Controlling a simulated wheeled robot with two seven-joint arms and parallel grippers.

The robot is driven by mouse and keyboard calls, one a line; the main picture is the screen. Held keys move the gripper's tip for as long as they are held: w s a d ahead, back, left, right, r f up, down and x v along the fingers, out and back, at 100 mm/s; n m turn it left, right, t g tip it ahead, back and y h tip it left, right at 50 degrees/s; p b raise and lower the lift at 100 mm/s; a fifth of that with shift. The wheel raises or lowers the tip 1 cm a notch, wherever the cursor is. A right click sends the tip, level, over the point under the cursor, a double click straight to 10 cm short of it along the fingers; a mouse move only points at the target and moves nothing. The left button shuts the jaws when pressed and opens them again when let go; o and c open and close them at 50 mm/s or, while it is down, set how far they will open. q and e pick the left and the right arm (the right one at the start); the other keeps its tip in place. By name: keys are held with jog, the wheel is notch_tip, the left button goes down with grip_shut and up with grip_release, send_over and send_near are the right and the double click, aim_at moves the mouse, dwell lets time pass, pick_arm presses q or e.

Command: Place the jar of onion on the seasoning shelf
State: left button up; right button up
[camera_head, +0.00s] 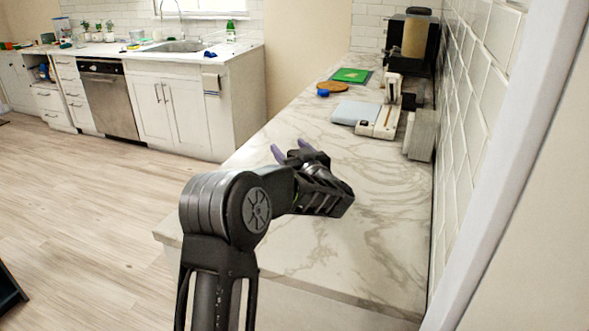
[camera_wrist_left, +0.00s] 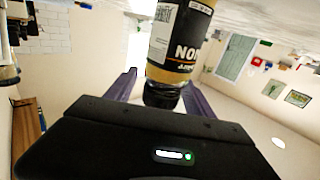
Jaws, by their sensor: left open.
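My left gripper (camera_head: 291,152) is over the marble counter in the head view, with its two purple fingers spread apart. In the left wrist view, a jar (camera_wrist_left: 178,45) with yellowish contents, a black label with partly readable white letters and a dark cap is between the open fingers (camera_wrist_left: 160,92). The cap end is nearest the gripper body. I cannot tell whether the fingers touch the jar. I cannot make out the jar in the head view. I cannot identify the seasoning shelf in either view. My right gripper is not in view.
The marble counter (camera_head: 375,225) is mostly clear near the arm. A tiled wall (camera_head: 470,120) borders the counter's right side.

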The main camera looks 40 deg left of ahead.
pick_arm(q)
grip_shut()
dwell(0.6)
